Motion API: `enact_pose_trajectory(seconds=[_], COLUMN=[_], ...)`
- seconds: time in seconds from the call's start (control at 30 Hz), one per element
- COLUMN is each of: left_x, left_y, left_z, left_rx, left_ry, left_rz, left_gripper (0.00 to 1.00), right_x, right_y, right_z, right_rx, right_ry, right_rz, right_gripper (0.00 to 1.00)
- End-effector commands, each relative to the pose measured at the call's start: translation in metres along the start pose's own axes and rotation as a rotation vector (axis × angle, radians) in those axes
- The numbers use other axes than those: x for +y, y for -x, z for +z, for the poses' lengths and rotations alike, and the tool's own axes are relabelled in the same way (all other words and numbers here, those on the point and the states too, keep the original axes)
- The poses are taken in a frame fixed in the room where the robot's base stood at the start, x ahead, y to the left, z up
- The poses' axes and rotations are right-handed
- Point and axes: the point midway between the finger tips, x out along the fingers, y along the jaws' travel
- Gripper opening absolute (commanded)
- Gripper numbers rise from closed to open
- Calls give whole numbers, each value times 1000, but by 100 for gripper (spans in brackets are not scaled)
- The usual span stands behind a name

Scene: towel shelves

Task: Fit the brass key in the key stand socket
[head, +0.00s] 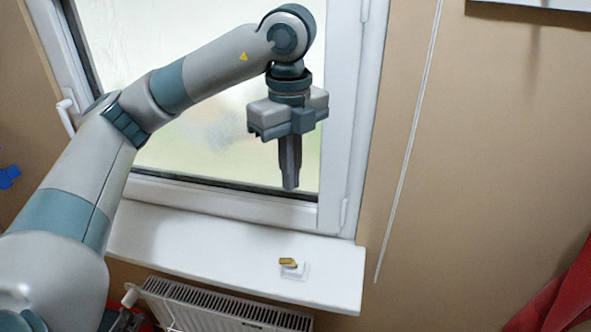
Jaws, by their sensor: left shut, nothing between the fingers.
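The brass key (288,262) is a small gold piece on the white window sill. It lies on or against the small white key stand (296,272), near the sill's right end. At this size I cannot tell whether any of the key is in the socket. My left gripper (290,188) is above the key and stand, pointing down. Its fingers are shut together with nothing between them, clear of the key. My right gripper is not in view.
The white sill (200,238) is clear to the left of the stand. The window frame (345,130) rises behind the arm. A radiator (225,310) sits below the sill. A thin white cord (410,140) hangs down the wall to the right. A red cloth (570,295) shows at lower right.

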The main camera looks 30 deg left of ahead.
Motion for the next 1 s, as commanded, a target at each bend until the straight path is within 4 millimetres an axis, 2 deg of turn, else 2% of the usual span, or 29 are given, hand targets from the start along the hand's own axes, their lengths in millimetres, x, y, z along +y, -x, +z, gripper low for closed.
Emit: enact_pose_trajectory(seconds=[0.2,1.0], left_x=[0,0], left_y=[9,9], left_z=[0,0], left_rx=[0,0], left_ry=[1,0], left_rz=[0,0], left_gripper=[0,0], right_x=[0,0], right_y=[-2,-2], right_z=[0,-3], right_rx=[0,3], right_ry=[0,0], right_rz=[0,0], right_gripper=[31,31])
